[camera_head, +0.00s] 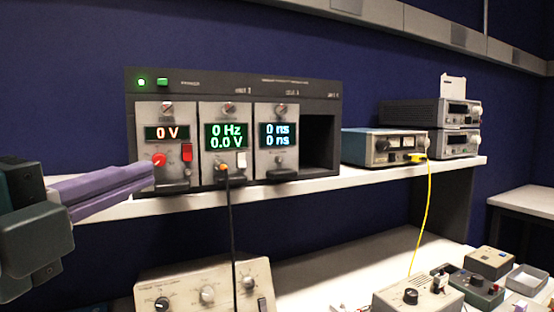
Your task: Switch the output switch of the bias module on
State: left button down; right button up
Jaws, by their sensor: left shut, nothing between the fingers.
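The instrument rack (320,95) stands on the shelf and holds three plug-in modules. I cannot tell the switch's position. My left gripper (150,174) comes in from the left with its purple fingers shut and empty. Its tips are just in front of the module's lower left, close to the red knob and left of the red switch. Contact is unclear.
The middle module (224,165) reads 0 Hz and 0.0 V, with a black cable (231,220) hanging from it. The right module (278,160) reads 0 ns. Other instruments (385,147) stand right on the shelf (310,184). A grey control box (207,285) and small boxes sit below.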

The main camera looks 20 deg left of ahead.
aim_at(178, 153)
pick_arm(q)
jog(key=w, duration=0.3)
jog(key=w+a+p, duration=0.1)
jog(key=w, duration=0.2)
jog(key=w+a+r+p, duration=0.1)
jog(key=w, duration=0.2)
jog(key=shift+w+a+r, duration=0.1)
jog(key=shift+w+a, duration=0.1)
jog(key=shift+a, duration=0.05)
jog(key=shift+w+a, duration=0.45)
jog(key=shift+a, duration=0.1)
